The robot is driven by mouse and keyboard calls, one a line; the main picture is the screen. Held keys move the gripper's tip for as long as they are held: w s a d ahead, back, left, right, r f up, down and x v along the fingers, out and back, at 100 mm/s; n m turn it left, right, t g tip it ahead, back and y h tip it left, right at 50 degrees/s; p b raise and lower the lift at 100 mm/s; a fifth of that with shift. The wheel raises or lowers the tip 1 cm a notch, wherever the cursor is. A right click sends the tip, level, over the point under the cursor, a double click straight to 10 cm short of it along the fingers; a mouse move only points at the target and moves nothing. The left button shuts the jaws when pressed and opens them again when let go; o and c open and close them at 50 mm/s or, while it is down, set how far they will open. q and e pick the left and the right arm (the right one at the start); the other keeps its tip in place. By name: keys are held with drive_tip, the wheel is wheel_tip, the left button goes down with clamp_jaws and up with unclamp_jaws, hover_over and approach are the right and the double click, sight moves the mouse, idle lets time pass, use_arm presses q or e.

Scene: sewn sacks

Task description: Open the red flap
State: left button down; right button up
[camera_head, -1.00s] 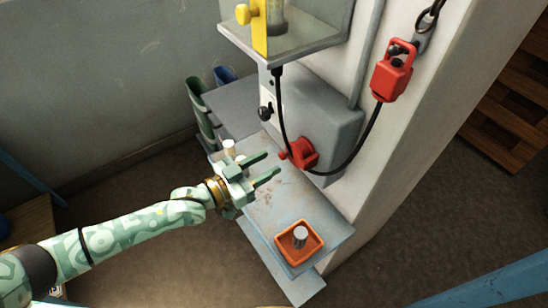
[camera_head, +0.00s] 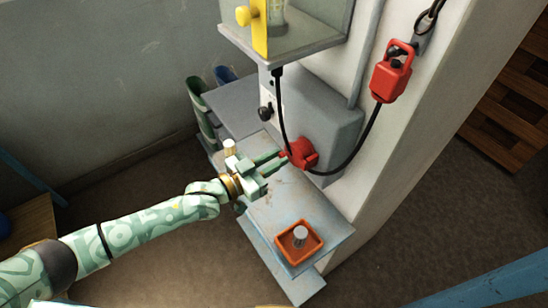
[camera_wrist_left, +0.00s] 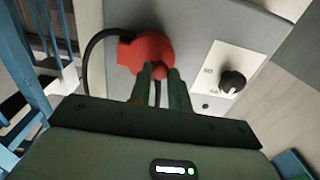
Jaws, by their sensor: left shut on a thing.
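The red flap (camera_head: 303,153) is a round red cover on the front of a grey wall box (camera_head: 335,120). It also shows in the left wrist view (camera_wrist_left: 146,50), with a small red knob (camera_wrist_left: 158,73) at its lower edge. My left gripper (camera_head: 283,157) reaches it from the left. In the left wrist view its two fingers (camera_wrist_left: 159,76) are shut on the knob. The flap appears to lie against the box; its far side is hidden. My right gripper is not in view.
A black rotary knob (camera_wrist_left: 232,82) sits on a white plate beside the flap. A black cable (camera_head: 348,158) loops past the flap to a red plug-like block (camera_head: 391,75). Below, a grey shelf (camera_head: 275,205) holds an orange tray (camera_head: 283,243) with a metal cylinder. A glass-fronted case (camera_head: 300,25) hangs above.

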use_arm(q)
drive_tip(key=shift+s+d+n+t+y+p, duration=0.1)
drive_tip(key=shift+s+n+t+y+p, duration=0.55)
drive_tip(key=shift+n+t+y+p, duration=0.5)
drive_tip(key=shift+s+n+t+y+p, duration=0.65)
drive_tip(key=shift+n+t+y+p, duration=0.2)
drive_tip(key=shift+y+p, duration=0.45)
drive_tip(key=shift+s+d+n+t+y+p, duration=0.1)
drive_tip(key=shift+s+n+t+y+p, duration=0.55)
drive_tip(key=shift+n+t+y+p, duration=0.45)
drive_tip(key=shift+y, duration=0.25)
drive_tip(key=c, duration=1.3)
unclamp_jaws()
drive_tip(key=v, duration=1.6)
drive_tip(key=shift+s+a+r+b, duration=0.1)
drive_tip(key=shift+a+r+b, duration=0.1)
drive_tip(key=shift+b, duration=0.15)
